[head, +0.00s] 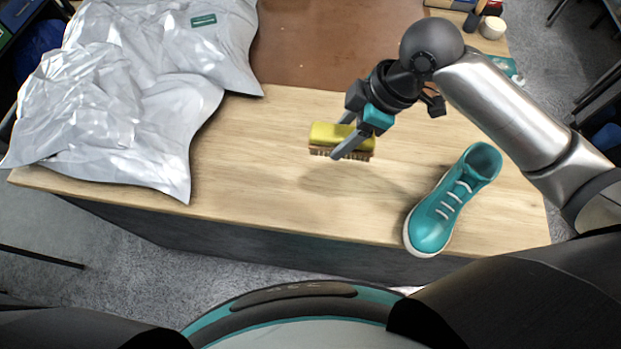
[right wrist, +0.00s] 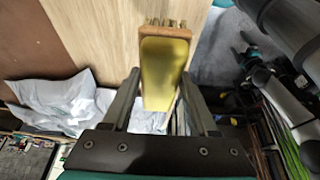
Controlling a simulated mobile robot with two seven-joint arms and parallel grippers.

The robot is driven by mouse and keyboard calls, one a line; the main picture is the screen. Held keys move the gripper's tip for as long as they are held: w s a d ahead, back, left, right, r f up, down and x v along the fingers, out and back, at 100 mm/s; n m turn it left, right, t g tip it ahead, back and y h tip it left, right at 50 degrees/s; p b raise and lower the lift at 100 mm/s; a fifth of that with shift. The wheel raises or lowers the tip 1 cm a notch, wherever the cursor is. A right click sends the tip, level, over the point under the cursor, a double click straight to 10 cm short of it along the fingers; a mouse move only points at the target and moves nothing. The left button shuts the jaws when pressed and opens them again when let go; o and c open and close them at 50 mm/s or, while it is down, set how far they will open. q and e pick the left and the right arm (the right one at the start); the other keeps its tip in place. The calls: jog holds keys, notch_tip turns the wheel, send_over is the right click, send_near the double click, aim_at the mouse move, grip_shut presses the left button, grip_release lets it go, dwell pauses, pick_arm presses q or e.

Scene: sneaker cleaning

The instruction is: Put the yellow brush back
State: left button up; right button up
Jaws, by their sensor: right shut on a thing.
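The yellow brush (head: 326,134) has a yellow top and brown bristles pointing down. My right gripper (head: 345,148) is shut on it and holds it above the wooden table, with a shadow on the wood below. In the right wrist view the brush (right wrist: 162,75) sits between the two fingers (right wrist: 155,100), its yellow top facing the camera. My left gripper does not show in the head view.
A teal sneaker (head: 443,212) with white laces stands on the table (head: 265,195) at the right front. Crumpled silvery sheets (head: 120,100) cover the left side. A brown mat (head: 320,45) lies at the back. A white jar (head: 492,27) and small bottles stand at the back right.

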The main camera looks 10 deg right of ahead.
jog(key=shift+w+a+f, duration=0.1)
jog(key=shift+a+f, duration=0.05)
jog(key=shift+f, duration=0.15)
notch_tip(320, 180, down, 15)
jog(key=shift+f+b, duration=0.15)
jog(key=shift+b, duration=0.5)
jog(key=shift+f, duration=1.9)
jog(key=shift+b, duration=0.3)
jog(key=shift+f, duration=0.2)
jog(key=o, duration=1.2)
jog(key=shift+r, duration=0.2)
